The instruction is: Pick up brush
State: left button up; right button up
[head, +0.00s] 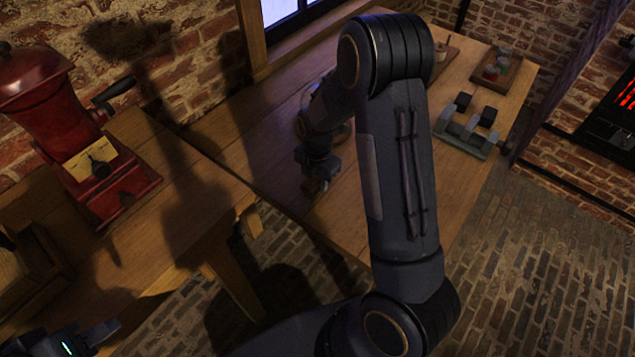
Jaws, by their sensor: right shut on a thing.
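My right arm reaches across the middle of the head view, and its gripper (318,186) points down over the left edge of the wooden workbench. It is shut on a small brownish thing, mostly hidden by the fingers and shadow. I cannot tell from its shape whether this is the brush. No other brush is clearly visible. My left gripper (97,336) is at the lower left corner, with a green light beside it. It is dark and partly cut off, so its jaws cannot be read.
A red mill (85,140) with a crank stands on the left table (175,205). The right workbench (465,205) carries a grey-green rack (470,140) with black blocks and a wooden tray (497,70) of small coloured things.

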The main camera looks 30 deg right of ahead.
jog(key=s+a+r, duration=0.7)
jog(key=s+r, duration=0.4)
jog(key=s, duration=0.1)
jog(key=shift+a+b, duration=0.15)
jog(key=shift+b, duration=0.25)
